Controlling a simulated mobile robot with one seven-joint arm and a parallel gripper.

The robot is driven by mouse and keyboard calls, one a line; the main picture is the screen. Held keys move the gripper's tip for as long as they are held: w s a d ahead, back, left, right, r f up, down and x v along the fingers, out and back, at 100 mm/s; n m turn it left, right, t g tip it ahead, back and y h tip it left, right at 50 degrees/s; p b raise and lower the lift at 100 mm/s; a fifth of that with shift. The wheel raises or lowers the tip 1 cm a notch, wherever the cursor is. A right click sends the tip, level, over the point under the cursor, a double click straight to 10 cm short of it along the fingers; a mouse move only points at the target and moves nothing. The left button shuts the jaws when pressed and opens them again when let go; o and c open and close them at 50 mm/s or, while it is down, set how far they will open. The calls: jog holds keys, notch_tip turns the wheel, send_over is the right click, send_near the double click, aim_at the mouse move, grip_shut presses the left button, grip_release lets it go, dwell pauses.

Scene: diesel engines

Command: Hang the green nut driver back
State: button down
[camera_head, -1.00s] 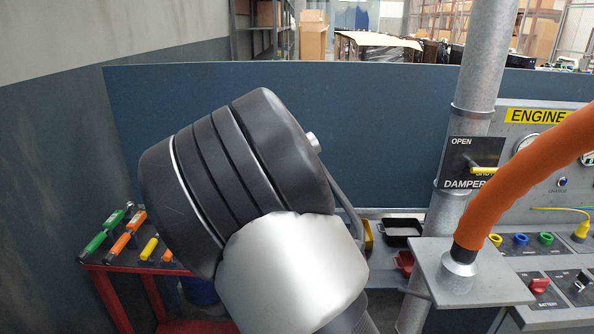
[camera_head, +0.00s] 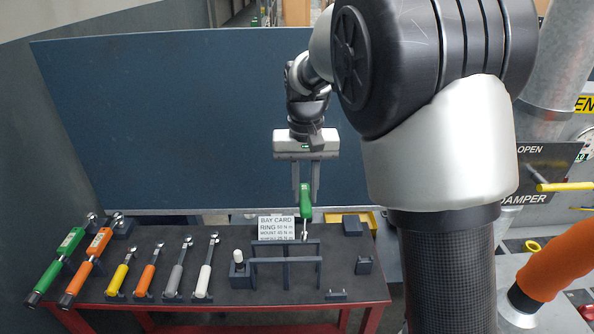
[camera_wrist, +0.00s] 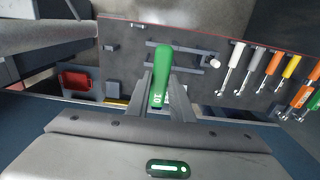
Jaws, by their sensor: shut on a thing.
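The green nut driver (camera_head: 306,203) hangs upright from my gripper (camera_head: 306,186), handle up and thin shaft down. My gripper is shut on its green handle, which also shows in the wrist view (camera_wrist: 161,70) between the fingers (camera_wrist: 160,92). A dark rack (camera_head: 286,262) with raised bars stands on the bench below; it also shows in the wrist view (camera_wrist: 178,60). The shaft's lower end is by the rack's back bar in the head view. I cannot tell whether it touches the rack.
A white bay card (camera_head: 276,228) stands behind the rack. Several wrenches lie left of it, including a white-handled one (camera_head: 203,281) and a large green-handled one (camera_head: 54,268). A white knob (camera_head: 238,256) stands at the rack's left.

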jog(key=shift+w, duration=0.4)
jog(key=shift+s+f, duration=0.25)
jog(key=shift+f, duration=0.3)
send_over(303, 235)
jog(key=w, duration=0.1)
jog(key=shift+w+d+f+b, duration=0.1)
jog(key=shift+f+b, duration=0.1)
jog(key=shift+f, duration=1)
jog(key=shift+w+f+b, duration=0.1)
jog(key=shift+f+b, duration=0.1)
jog(key=shift+f, duration=0.95)
jog(key=shift+f+b, duration=3.15)
jog(key=shift+f, duration=1.55)
jog(key=shift+w+f+b, duration=0.1)
jog(key=shift+f+b, duration=0.2)
jog(key=shift+f, duration=0.25)
jog(key=c, duration=1.1)
grip_release()
